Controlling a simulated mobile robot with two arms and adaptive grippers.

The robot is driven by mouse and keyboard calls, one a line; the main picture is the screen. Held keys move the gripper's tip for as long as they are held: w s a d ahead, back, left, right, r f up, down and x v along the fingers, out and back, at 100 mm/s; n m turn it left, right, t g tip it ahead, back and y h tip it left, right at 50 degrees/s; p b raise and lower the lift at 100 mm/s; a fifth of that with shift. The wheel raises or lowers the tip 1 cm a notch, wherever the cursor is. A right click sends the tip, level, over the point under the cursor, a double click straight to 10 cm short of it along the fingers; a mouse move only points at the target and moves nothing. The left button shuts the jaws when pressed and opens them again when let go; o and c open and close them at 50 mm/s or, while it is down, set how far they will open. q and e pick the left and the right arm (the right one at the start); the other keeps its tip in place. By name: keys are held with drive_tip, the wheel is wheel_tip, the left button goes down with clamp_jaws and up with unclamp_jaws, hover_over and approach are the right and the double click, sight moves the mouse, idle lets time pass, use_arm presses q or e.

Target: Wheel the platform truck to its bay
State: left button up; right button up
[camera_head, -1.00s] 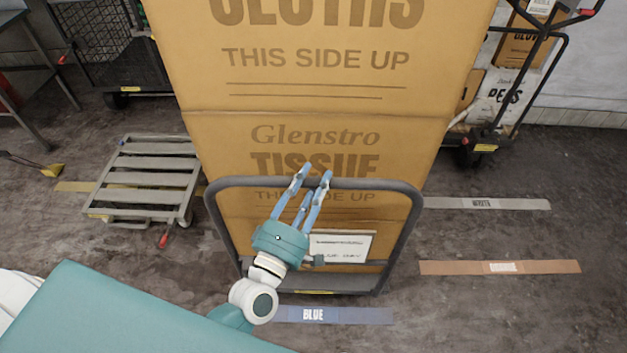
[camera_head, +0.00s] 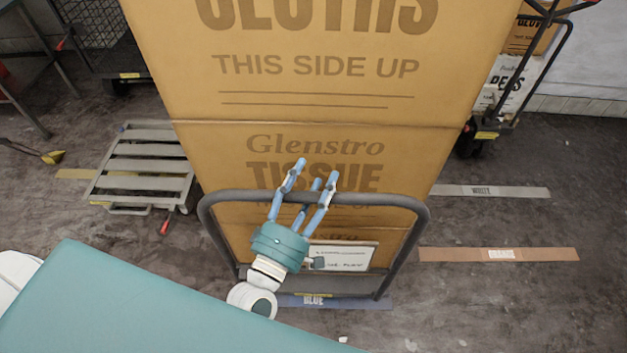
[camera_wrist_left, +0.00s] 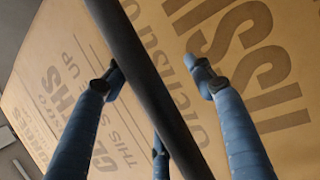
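The platform truck shows its dark tubular handle (camera_head: 408,203) in the head view. It carries tall brown cartons (camera_head: 320,95) that fill the view's upper middle. Its near end is over the blue floor strip (camera_head: 345,302), covering part of it. My left gripper (camera_head: 317,168) is at the top bar of the handle, its blue fingers spread and reaching past it. In the left wrist view, the dark bar (camera_wrist_left: 150,85) runs between the fingers, with a clear gap to the right finger. The left fingertip is close to the bar; contact is unclear. My right gripper is not in view.
A low slatted grey cart (camera_head: 145,165) stands to the left. A wire cage trolley (camera_head: 110,35) is behind it. Another loaded trolley (camera_head: 490,130) is at back right. White (camera_head: 485,191) and orange (camera_head: 500,254) floor strips lie right, with clear floor around them.

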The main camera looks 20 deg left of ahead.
use_arm(q)
drive_tip(key=shift+f, duration=0.1)
idle(0.3)
drive_tip(key=v, duration=1.2)
